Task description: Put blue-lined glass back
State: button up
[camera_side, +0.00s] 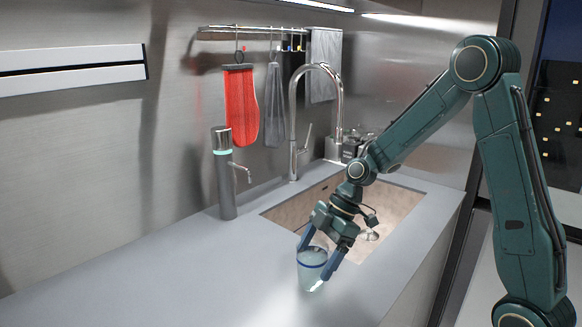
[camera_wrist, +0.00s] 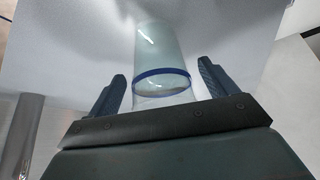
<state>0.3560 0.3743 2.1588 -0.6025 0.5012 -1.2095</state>
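The blue-lined glass (camera_side: 312,270) is a clear tumbler with a dark blue band near its rim. In the side view it is upright at the front part of the grey counter (camera_side: 205,270), in front of the sink. I cannot tell for sure whether its base touches the counter. My gripper (camera_side: 318,258) reaches down to it with one blue finger on each side. In the wrist view the glass (camera_wrist: 158,50) lies between the fingers of my gripper (camera_wrist: 162,72), with a visible gap on both sides, so the gripper is open around it.
The sunken sink (camera_side: 400,205) lies behind my gripper, with a tall curved tap (camera_side: 293,120) at its back edge. A grey dispenser (camera_side: 224,175) stands left of it. A rail (camera_side: 270,32) holds a red mitt (camera_side: 241,108) and cloths. The counter's left side is clear.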

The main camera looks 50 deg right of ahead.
jog(key=shift+r, duration=0.1)
jog(key=v, duration=1.2)
jog(key=shift+a+r, duration=0.1)
jog(key=shift+r, duration=0.1)
dwell(0.6)
jog(key=s+a+r+m+t+h, duration=0.1)
jog(key=s+a+r+m+h, duration=0.1)
jog(key=s+m, duration=0.4)
jog(key=s+a+r+m+t+h, duration=0.2)
jog(key=s+m, duration=0.5)
jog(key=s, duration=0.5)
jog(key=shift+s+a+r+m+h, duration=0.25)
jog(key=shift+a+r+h, duration=0.25)
jog(key=shift+a+h, duration=0.25)
jog(key=shift+w, duration=0.1)
